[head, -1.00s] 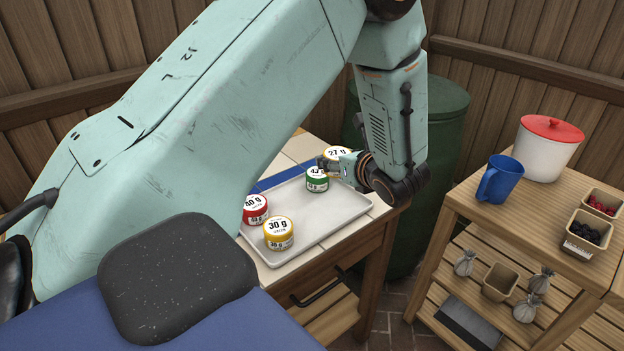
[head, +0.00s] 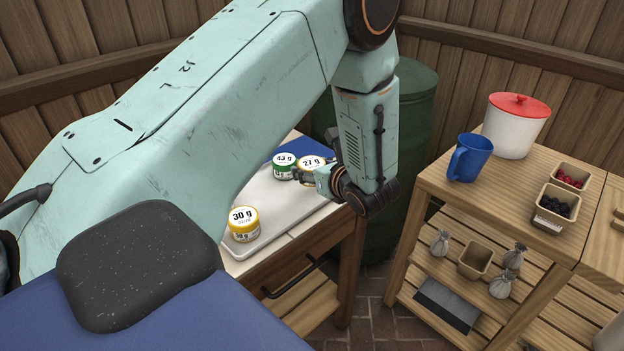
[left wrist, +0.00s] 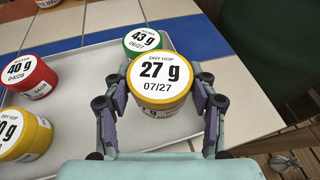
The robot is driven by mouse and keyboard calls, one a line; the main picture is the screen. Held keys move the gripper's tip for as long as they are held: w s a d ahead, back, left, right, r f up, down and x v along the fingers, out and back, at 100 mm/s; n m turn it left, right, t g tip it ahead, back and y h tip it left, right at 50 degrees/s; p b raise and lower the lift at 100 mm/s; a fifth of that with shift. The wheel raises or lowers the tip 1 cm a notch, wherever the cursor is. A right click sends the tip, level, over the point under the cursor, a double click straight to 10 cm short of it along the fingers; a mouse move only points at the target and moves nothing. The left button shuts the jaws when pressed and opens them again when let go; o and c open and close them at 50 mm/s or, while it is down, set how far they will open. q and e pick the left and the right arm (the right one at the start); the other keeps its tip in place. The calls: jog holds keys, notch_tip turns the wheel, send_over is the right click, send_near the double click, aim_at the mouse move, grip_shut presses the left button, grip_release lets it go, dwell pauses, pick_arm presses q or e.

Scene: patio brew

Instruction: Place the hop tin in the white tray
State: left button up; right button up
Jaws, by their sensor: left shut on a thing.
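The yellow 27 g tin, marked dry hop, (head: 310,161) is between the fingers of my left gripper (head: 311,175), which is shut on it. In the left wrist view the tin (left wrist: 160,78) is upright, label up, over the right part of the white tray (left wrist: 82,62). I cannot tell whether its base touches the tray. In the head view the tray (head: 283,206) is partly hidden by my left arm. A green 43 g tin (head: 284,166) stands in it close beside the held tin. A yellow 30 g tin (head: 243,223) stands at the tray's near end. My right gripper is not in view.
A red 40 g tin (left wrist: 30,75) stands in the tray's left part. The tray lies on a tiled wooden table. A wooden shelf unit at right holds a blue mug (head: 470,158), a white pot with red lid (head: 516,125) and berry boxes. A green barrel (head: 417,105) stands behind.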

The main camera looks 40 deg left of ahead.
pick_arm(q)
notch_tip(320, 180, down, 4)
jog(key=shift+s+a+r+b, duration=0.15)
jog(key=shift+r+b, duration=0.1)
jog(key=shift+b, duration=0.15)
jog(key=shift+w, duration=0.25)
jog(key=shift+s+f, duration=0.1)
jog(key=shift+s, duration=0.15)
jog(key=o, duration=1.1)
jog(key=shift+w+f, duration=0.1)
jog(key=shift+w, duration=0.1)
jog(key=shift+o, duration=0.2)
jog(key=shift+s, duration=0.1)
